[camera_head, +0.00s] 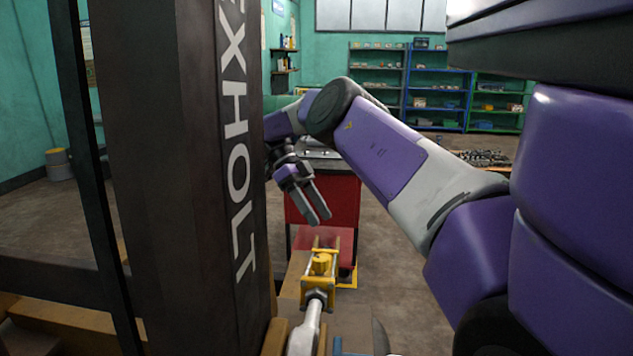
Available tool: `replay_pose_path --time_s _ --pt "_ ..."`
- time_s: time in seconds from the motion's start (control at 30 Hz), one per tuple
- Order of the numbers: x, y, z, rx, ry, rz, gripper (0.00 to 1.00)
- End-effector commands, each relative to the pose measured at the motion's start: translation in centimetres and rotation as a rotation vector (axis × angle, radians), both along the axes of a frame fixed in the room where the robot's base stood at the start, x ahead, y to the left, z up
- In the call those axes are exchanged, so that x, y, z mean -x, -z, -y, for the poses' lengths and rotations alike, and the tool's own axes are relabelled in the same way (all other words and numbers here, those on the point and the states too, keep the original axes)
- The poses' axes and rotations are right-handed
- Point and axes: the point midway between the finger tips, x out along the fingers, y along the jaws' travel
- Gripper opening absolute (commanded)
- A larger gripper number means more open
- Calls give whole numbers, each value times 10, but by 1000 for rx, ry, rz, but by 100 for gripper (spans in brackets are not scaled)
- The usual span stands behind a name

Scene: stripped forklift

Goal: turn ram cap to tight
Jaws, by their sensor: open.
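A yellow fitting (321,264), which looks like the ram cap, sits between yellow bracket plates at the lower middle of the head view. A grey metal nut and pale rod (304,331) run from it toward the camera. I cannot tell from this view how tight the cap is. My gripper (319,219) is above the fitting, apart from it, with its two dark fingers pointing down and slightly right. The jaws are open, with a narrow gap visible from this angle, and nothing is between them.
A red cabinet (335,195) is behind the gripper. Shelves (440,90) line the back wall. Open floor (400,290) lies right of the fitting.

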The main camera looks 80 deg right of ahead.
Motion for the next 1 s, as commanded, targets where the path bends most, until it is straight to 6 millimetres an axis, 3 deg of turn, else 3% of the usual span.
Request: replay_pose_path --time_s 0.03,0.4,1.0 --pt "0 -18 1 5 0 -1 61" --pt "0 -58 0 0 1 0 61" --pt "-1 -65 0 0 0 2 61"
